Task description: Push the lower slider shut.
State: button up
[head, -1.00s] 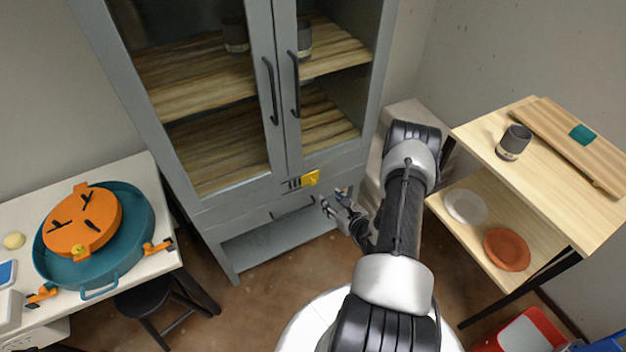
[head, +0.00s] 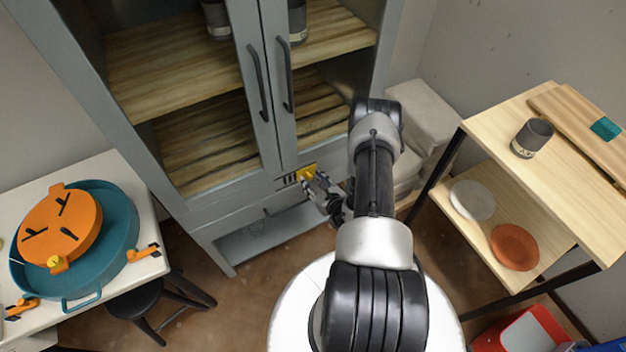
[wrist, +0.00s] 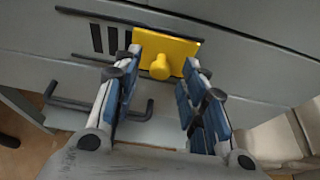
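The slider is a yellow plate (head: 309,168) on the front of the grey cabinet, below its glass doors. In the wrist view the slider plate (wrist: 179,47) has a round yellow knob (wrist: 160,67) and sits between dark rails. Several dark slots (wrist: 112,39) show uncovered to its left. My gripper (head: 314,182) is at the plate in the head view. In the wrist view my gripper (wrist: 164,64) is open, with one finger on each side of the knob; I cannot tell whether either finger touches it. I see only this one slider.
A drawer handle (wrist: 136,110) is just below the slider. The glass doors with long handles (head: 286,76) are above. A wooden shelf unit (head: 500,125) stands at the right. A white table (head: 150,265) with a teal tray (head: 120,245) and a stool (head: 145,300) are at the left.

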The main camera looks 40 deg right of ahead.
jog(key=shift+c, duration=0.4)
grip_shut()
